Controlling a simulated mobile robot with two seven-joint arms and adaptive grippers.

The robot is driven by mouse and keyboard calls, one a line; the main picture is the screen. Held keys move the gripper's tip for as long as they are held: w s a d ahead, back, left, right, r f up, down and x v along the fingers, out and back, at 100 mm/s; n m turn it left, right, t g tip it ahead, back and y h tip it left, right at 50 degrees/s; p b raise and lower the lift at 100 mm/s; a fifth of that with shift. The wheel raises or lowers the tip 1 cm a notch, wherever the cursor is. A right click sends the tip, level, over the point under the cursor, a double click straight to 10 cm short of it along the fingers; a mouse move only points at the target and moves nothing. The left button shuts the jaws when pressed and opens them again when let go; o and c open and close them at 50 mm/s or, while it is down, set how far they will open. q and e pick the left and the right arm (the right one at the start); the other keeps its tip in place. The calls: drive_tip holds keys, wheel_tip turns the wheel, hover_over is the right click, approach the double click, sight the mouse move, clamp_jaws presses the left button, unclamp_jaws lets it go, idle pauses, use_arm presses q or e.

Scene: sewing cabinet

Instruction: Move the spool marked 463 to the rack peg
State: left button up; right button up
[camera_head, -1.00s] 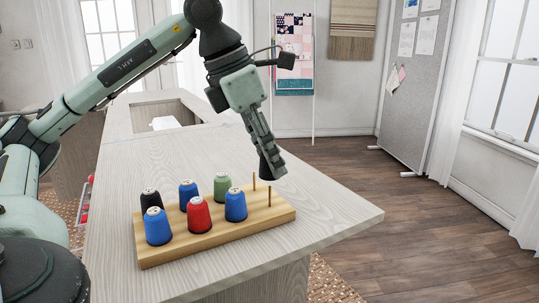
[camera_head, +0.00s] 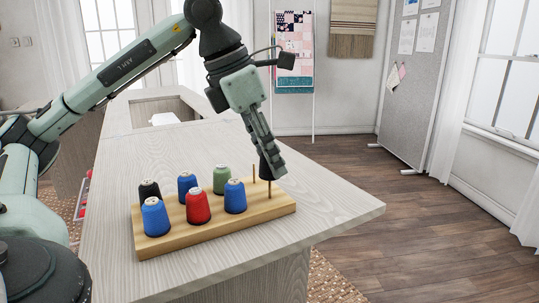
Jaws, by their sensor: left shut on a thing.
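A wooden rack (camera_head: 166,243) stands on the counter with several thread spools on it: a black one (camera_head: 149,190), blue ones (camera_head: 155,217), a red one (camera_head: 198,206) and a green one (camera_head: 221,179). Two bare pegs stand at its right end, a rear peg (camera_head: 254,173) and a front peg (camera_head: 269,190). My left gripper (camera_head: 272,165) points down over that end. It is shut on a dark spool (camera_head: 265,168), mostly hidden by the fingers, close above or beside the pegs; I cannot tell which. The number markings are too small to read. My right gripper is out of view.
The pale wood counter (camera_head: 330,212) is clear to the right of the rack and behind it. Its corner is at the right, with open floor (camera_head: 430,240) beyond. A recessed opening (camera_head: 165,115) lies at the back of the counter.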

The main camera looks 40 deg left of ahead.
use_arm(q)
drive_tip(key=shift+f+b, duration=1.1)
drive_tip(key=shift+f, duration=0.2)
drive_tip(key=o, duration=0.9)
drive_tip(key=shift+r, duration=0.1)
drive_tip(key=v, duration=0.7)
drive_tip(key=shift+s+r, duration=0.1)
drive_tip(key=shift+r, duration=0.1)
